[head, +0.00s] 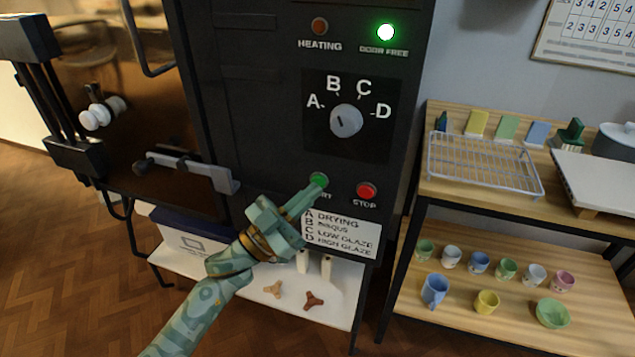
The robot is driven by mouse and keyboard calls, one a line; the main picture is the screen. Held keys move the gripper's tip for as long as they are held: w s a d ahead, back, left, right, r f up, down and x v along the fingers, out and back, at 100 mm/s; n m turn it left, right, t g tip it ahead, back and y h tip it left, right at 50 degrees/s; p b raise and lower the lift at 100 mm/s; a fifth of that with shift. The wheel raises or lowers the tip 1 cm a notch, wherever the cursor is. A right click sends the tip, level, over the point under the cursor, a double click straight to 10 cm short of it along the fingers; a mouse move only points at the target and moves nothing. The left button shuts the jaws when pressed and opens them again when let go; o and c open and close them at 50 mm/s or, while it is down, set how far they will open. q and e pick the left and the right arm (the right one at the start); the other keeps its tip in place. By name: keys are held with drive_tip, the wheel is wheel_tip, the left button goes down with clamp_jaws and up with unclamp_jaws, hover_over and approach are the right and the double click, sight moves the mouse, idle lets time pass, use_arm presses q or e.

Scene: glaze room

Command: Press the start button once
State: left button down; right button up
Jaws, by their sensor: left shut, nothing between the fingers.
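The green start button (319,180) is on the dark kiln control panel (270,120), left of the red stop button (366,190). My left gripper (313,190) is shut and empty, with its fingertips at the lower edge of the green button. They hide most of its label. I cannot tell whether they touch or press it. The selector dial (346,121) sits above, among the letters A to D. The "door free" lamp (385,32) glows green and the heating lamp (320,26) looks unlit. My right gripper is not in view.
The kiln door with its latch bar (185,168) is at the left. A white shelf (240,290) lies below the panel. A wooden rack (440,195) on the right holds a wire rack (485,165) and several cups. Open floor shows at lower left.

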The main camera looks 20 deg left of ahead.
use_arm(q)
drive_tip(key=shift+w, duration=0.35)
drive_tip(key=shift+s, duration=0.15)
idle(0.5)
drive_tip(key=shift+s+p, duration=0.45)
drive_tip(key=shift+s, duration=0.25)
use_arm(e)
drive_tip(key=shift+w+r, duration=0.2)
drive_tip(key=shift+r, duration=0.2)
